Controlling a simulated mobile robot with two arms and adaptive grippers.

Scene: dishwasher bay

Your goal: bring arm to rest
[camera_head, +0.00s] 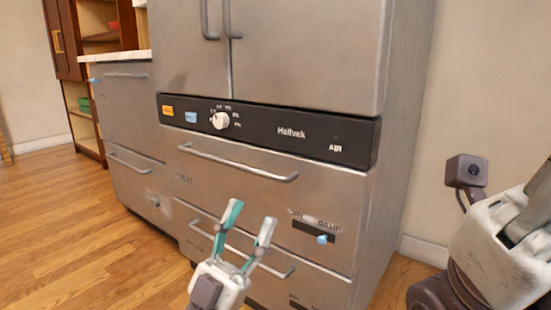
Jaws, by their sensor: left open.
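My left gripper (247,225) shows at the bottom middle, its two teal-and-grey fingers spread apart and empty. It is in front of the lower drawers of a steel appliance (290,65). The fingers overlap the lower drawer handle (270,264) in the picture; I cannot tell whether they touch it. Part of my right arm (505,240) shows at the right edge, and its gripper fingers are not visible.
The appliance has a black panel with a white knob (220,121) and an upper drawer handle (240,165). Its drawers look shut. A lower steel cabinet (130,130) and a wooden shelf (95,45) stand at the left. Wooden floor (60,220) is clear at the left.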

